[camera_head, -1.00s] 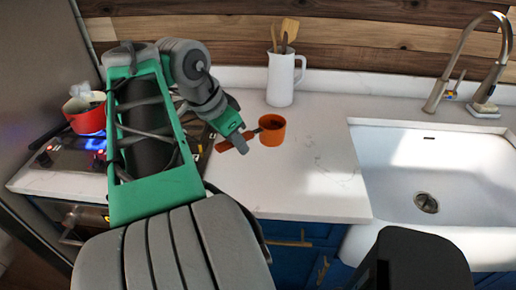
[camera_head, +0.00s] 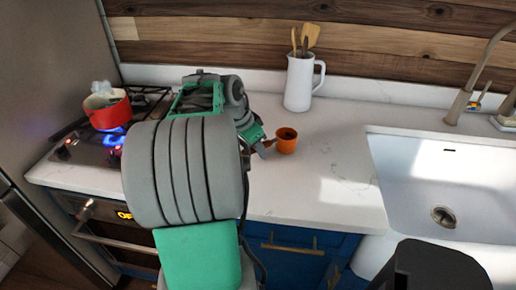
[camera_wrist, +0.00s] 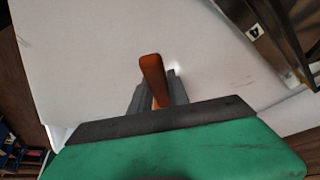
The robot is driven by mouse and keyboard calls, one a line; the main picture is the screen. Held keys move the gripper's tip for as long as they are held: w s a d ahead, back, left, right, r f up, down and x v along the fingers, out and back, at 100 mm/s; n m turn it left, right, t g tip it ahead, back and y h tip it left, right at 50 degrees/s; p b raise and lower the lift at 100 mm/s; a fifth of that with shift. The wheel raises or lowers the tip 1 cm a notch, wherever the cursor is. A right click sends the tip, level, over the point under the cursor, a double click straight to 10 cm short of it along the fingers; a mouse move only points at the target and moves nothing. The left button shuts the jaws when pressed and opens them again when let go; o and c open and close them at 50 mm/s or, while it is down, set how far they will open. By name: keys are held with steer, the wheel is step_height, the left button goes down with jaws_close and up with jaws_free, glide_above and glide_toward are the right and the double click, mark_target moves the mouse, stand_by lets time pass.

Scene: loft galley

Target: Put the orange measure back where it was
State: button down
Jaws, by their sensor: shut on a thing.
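The orange measure (camera_head: 286,141) is a small cup with a dark inside, over the white counter between the stove and the sink. My gripper (camera_head: 264,147) is at its left side, shut on its handle. In the wrist view the orange handle (camera_wrist: 152,72) sticks out between the grey fingers, and the cup does not show there. I cannot tell whether the cup touches the counter. My arm hides part of the counter to the left.
A white jug (camera_head: 299,84) with wooden utensils stands at the back. A red pot (camera_head: 107,112) sits on the stove at left, with a blue flame beneath. The white sink (camera_head: 440,180) is at right. The counter between the cup and sink is clear.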

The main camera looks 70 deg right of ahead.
steer(key=shift+f, duration=0.1)
steer(key=shift+f, duration=0.15)
steer(key=c, duration=1.3)
jaws_free()
steer(key=shift+o, duration=0.2)
